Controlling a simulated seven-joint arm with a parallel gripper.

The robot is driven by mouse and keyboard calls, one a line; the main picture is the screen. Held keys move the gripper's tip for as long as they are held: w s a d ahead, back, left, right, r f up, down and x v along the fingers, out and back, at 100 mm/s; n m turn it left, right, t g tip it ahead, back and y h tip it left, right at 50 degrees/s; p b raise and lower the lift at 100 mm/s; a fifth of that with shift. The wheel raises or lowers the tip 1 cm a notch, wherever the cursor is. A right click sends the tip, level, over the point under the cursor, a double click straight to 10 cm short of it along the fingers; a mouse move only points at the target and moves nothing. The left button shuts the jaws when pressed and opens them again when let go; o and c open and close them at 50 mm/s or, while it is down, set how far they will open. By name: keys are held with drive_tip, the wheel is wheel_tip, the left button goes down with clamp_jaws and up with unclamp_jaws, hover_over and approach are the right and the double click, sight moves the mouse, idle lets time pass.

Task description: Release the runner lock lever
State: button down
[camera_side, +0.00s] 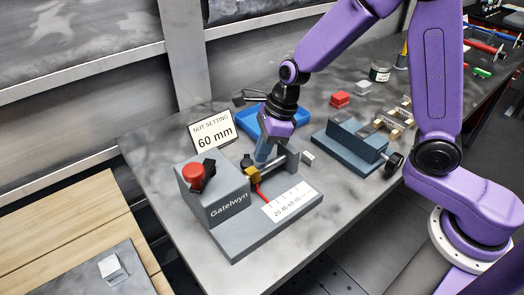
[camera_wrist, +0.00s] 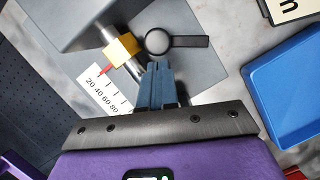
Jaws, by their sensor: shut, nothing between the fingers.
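The grey Gatelwyn fixture (camera_side: 228,208) stands on the bench with a metal rod along it. A yellow runner block (camera_side: 252,174) sits on the rod near the grey housing; it also shows in the wrist view (camera_wrist: 121,48). Its red pointer (camera_wrist: 103,71) is near the 20 end of the white scale card (camera_wrist: 106,93). A black lever (camera_wrist: 190,42) with a round end lies beside the runner, its arm pointing right in the wrist view. My gripper (camera_wrist: 158,67) is shut and empty, its blue fingertips close to the lever's round end. I cannot tell whether they touch.
A red button (camera_side: 193,172) and black switch top the housing. A sign reading "NUT SETTING 60 mm" (camera_side: 213,132) stands behind. A blue tray (camera_wrist: 292,95) lies close by. A blue-grey vise-like fixture (camera_side: 350,146) stands to the right. The bench front is clear.

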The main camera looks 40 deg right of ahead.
drive_tip(key=shift+a+f, duration=0.1)
drive_tip(key=shift+f, duration=0.15)
drive_tip(key=shift+w+a, duration=0.25)
drive_tip(key=shift+a, duration=0.5)
drive_tip(key=shift+r, duration=0.1)
drive_tip(key=v, duration=0.9)
drive_tip(key=s+d+n+h, duration=0.1)
drive_tip(key=s+d+n, duration=0.3)
drive_tip(key=s+n, duration=0.4)
drive_tip(key=s+d+f+n+g+h, duration=0.1)
drive_tip(key=s+d+n, duration=0.3)
drive_tip(key=n, duration=1.2)
drive_tip(key=s+d+n, duration=0.5)
drive_tip(key=s+n, duration=0.6)
drive_tip(key=s, duration=0.2)
drive_tip(key=shift+f+n+h, duration=0.3)
drive_tip(key=shift+n+h, duration=0.1)
